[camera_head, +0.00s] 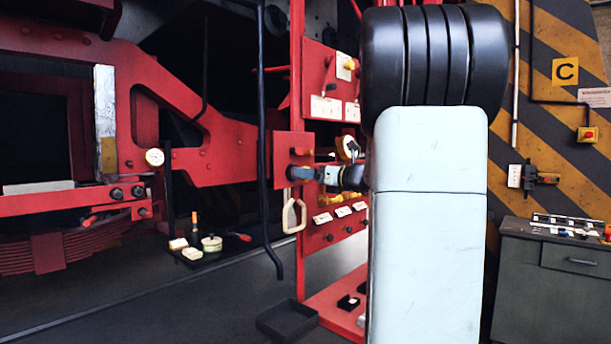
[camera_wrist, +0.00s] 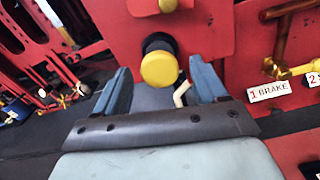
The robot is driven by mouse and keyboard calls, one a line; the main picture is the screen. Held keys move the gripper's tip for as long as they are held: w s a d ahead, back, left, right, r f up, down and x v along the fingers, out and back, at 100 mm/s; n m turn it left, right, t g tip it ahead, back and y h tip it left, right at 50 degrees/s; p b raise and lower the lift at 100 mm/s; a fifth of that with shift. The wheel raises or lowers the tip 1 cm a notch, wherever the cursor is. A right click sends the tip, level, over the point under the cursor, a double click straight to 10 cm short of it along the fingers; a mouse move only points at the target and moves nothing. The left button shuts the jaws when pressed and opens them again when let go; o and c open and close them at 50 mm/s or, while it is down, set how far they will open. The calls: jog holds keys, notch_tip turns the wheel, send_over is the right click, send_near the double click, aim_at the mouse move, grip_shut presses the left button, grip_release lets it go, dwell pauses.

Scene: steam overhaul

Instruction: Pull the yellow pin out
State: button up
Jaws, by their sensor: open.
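The yellow pin (camera_wrist: 159,69) shows its round knob in the wrist view, with a black collar behind it on a red plate (camera_wrist: 200,35). My gripper (camera_wrist: 160,67) is open, with one blue-grey finger on each side of the knob. Gaps show between the knob and both fingers, so it is not gripped. In the head view my gripper (camera_head: 310,175) is at the small red plate left of the tall red frame. I cannot make out the yellow knob there.
A cream loop handle (camera_head: 293,215) hangs just below the plate. A black vertical pipe (camera_head: 263,130) stands close on the left. A board labelled 1 BRAKE (camera_wrist: 270,91) is to the right. A black tray (camera_head: 288,321) lies low, and a grey cabinet (camera_head: 550,290) stands right.

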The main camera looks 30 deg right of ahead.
aim_at(293, 173)
jog(key=shift+x, duration=1.45)
grip_shut()
